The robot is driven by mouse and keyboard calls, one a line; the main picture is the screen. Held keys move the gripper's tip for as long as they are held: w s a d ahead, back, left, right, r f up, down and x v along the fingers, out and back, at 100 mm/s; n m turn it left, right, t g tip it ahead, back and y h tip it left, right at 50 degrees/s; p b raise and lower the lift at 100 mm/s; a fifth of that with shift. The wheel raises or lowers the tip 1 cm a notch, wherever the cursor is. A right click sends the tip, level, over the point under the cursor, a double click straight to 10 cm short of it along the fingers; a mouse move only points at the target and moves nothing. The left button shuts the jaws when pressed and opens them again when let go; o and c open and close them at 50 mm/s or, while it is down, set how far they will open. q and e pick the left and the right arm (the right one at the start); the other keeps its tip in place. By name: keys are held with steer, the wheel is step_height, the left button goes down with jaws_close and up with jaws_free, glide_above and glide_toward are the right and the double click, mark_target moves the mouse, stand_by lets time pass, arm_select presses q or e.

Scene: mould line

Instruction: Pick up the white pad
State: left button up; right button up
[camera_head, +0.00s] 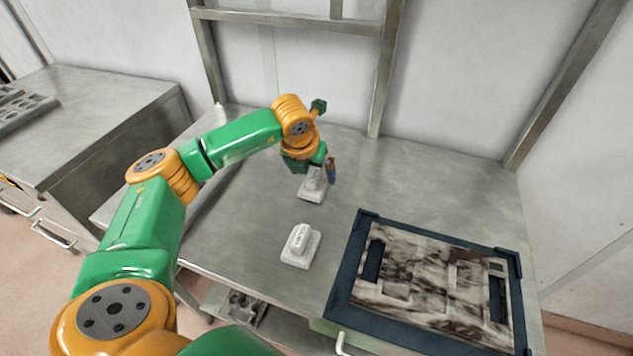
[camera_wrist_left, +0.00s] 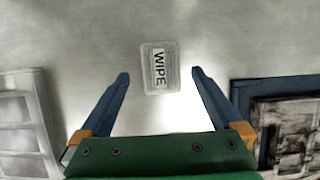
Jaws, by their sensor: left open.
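Two small white block-like things stand on the steel table in the head view. One, the nearer (camera_head: 300,246), is a block on a wider flat base, out in the open. The farther one (camera_head: 312,193) is partly hidden under my left gripper (camera_head: 317,172). In the left wrist view a white pad (camera_wrist_left: 159,68) marked "WIPE" lies flat on the metal surface. It appears between and a little beyond the fingertips of my open left gripper (camera_wrist_left: 158,76). The gripper is empty and apart from the pad. My right gripper is not in view.
A dark blue tray (camera_head: 345,283) holding a marbled grey mould plate (camera_head: 432,283) is at the right of the steel table (camera_head: 222,250). A second metal bench (camera_head: 100,100) stands at the left. The table's back right is clear, with a wall and metal posts behind.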

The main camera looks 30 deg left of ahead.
mark_target(314, 176)
arm_select(q)
steer(key=x, duration=0.4)
steer(key=shift+w+f+p, duration=0.1)
steer(key=shift+w+p, duration=0.1)
steer(key=shift+p, duration=0.15)
steer(key=shift+s, duration=0.15)
steer(key=c, duration=1.3)
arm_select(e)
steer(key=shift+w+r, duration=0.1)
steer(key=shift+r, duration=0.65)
